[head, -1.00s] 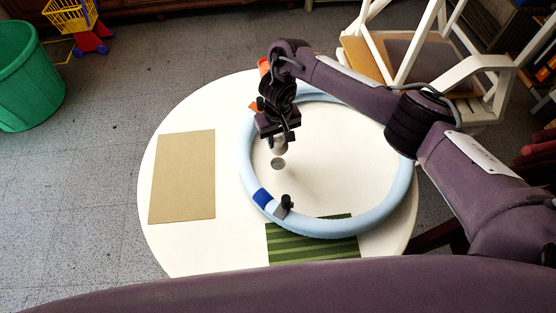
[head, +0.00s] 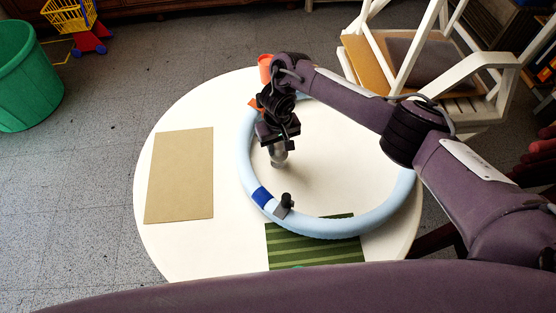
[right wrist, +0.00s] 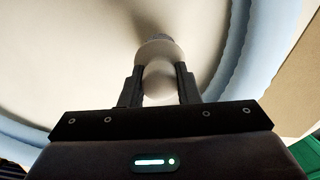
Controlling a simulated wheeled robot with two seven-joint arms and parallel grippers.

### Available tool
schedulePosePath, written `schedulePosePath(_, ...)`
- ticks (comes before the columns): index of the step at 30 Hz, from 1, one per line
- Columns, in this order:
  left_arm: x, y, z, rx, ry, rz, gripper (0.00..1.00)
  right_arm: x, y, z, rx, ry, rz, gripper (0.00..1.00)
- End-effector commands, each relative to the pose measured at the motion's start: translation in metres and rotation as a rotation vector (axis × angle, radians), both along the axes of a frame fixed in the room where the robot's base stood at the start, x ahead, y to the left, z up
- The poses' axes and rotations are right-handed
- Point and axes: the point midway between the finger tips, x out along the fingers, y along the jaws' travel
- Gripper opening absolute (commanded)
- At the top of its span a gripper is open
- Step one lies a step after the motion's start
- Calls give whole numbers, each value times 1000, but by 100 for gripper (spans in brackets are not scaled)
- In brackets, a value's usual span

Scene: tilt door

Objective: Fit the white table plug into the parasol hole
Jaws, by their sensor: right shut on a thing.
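The white plug (right wrist: 158,82) is between the two fingers of my right gripper (right wrist: 160,88), which is shut on it, in the right wrist view. In the head view my right gripper (head: 278,146) points down over the white round table (head: 320,170), inside the pale blue ring. The plug (head: 279,158) shows below the fingers, over the spot of the parasol hole. A grey patch (right wrist: 160,37) shows just past the plug's wide end in the wrist view. The hole is mostly hidden; I cannot tell whether the plug is in it. My left gripper is out of view.
The pale blue ring (head: 244,150), with a dark peg (head: 285,203) on it, surrounds the work spot. A tan board (head: 180,175) and a green striped mat (head: 310,243) lie on the table. An orange cup (head: 265,66) stands behind. A white chair (head: 460,70) is at the back right.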

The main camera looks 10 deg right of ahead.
Motion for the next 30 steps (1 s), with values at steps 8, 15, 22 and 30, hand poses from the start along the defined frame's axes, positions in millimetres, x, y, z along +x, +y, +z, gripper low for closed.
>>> schedulePosePath(8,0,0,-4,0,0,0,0,0,0,-7,0,0,1,7)
schedulePosePath(15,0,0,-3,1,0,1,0,0,0,-7,0,-1,0,7)
schedulePosePath(22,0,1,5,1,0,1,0,0,1,-5,0,-1,0,7)
schedulePosePath(30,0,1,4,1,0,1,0,0,0,-7,0,-1,0,7)
